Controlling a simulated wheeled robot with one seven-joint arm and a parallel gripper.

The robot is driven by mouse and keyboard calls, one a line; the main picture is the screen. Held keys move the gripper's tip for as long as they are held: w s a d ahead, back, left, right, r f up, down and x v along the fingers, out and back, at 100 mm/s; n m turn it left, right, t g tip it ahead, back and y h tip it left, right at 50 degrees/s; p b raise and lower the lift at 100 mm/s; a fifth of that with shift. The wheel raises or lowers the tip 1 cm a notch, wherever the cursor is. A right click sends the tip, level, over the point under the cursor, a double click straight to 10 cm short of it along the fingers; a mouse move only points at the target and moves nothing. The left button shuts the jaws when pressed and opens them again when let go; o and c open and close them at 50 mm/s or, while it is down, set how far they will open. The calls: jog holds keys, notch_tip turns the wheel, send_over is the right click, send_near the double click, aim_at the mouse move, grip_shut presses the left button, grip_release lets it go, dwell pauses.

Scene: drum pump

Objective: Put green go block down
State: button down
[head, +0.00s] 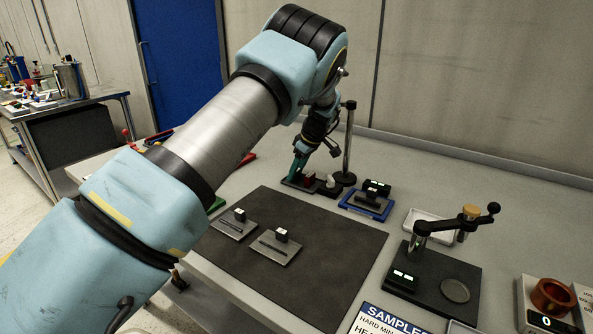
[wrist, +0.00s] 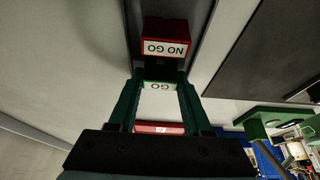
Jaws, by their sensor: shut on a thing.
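In the wrist view, the green go block (wrist: 160,86) sits between the green fingers of my gripper (wrist: 159,77), its white GO label showing. My gripper is shut on it. The red NO GO block (wrist: 167,47) is just beyond the fingertips, on a dark narrow base (wrist: 188,65). In the head view, my gripper (head: 297,178) is low over the left end of that base, and the red block (head: 309,181) is just to its right. The green block cannot be told apart from the green fingers there. Whether it touches the base is unclear.
A dark post (head: 348,145) on a round foot stands right behind the base. A blue tray (head: 366,206) is to the right. A dark mat (head: 335,250) with two metal plates lies in front. A red labelled thing (wrist: 158,127) shows between the fingers in the wrist view.

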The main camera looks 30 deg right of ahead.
jog(key=shift+c, duration=1.7)
grip_release()
jog(key=b+v, duration=0.2)
jog(key=v, duration=1)
jog(key=w+a+m+g+h, duration=0.1)
jog(key=w+a+m+g, duration=0.15)
jog(key=a, duration=2.35)
jog(key=s+a+f+m, duration=0.2)
jog(key=s+a, duration=0.7)
jog(key=a, duration=0.1)
jog(key=s+a+f+m+h, duration=0.1)
jog(key=s+a+m, duration=0.1)
jog(key=s+a, duration=0.7)
jog(key=shift+a+f, duration=0.4)
jog(key=shift+a, duration=0.6)
jog(key=shift+m, duration=0.25)
